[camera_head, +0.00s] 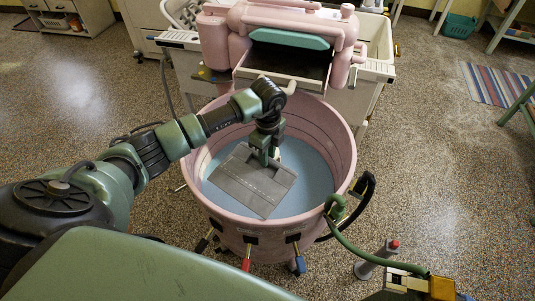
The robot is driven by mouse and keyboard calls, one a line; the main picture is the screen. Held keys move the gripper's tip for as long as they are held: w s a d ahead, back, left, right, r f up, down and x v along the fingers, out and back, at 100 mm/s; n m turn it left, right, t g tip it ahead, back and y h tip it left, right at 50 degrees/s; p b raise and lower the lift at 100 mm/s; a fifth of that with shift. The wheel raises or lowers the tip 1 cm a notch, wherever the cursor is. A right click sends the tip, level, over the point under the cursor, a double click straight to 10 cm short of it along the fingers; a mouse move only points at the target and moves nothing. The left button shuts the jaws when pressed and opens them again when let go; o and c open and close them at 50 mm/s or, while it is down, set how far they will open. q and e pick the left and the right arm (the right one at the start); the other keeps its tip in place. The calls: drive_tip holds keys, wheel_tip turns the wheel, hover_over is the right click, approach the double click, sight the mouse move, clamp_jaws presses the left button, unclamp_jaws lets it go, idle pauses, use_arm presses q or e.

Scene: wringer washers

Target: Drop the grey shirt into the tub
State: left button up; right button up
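The grey shirt (249,187) looks like a flat folded rectangle with seams. It shows inside the outline of the round pink tub (342,150), over the pale blue inside. I cannot tell whether it rests there or hangs above it. My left gripper (266,158) points down into the tub's opening, and its fingers meet the upper right edge of the shirt. The fingertips are small and dark, so I cannot tell whether they are shut on the cloth. My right gripper is not in view.
A pink wringer (290,38) with a dark tray (283,72) stands just behind the tub. A green hose (352,243) runs from the tub's right side to a yellow fitting (442,288). A red-topped post (376,261) stands nearby.

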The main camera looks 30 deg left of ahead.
use_arm(q)
drive_tip(key=o, duration=0.4)
wheel_tip(320, 180, up, 8)
drive_tip(key=shift+f+b, duration=0.1)
drive_tip(key=shift+b, duration=0.6)
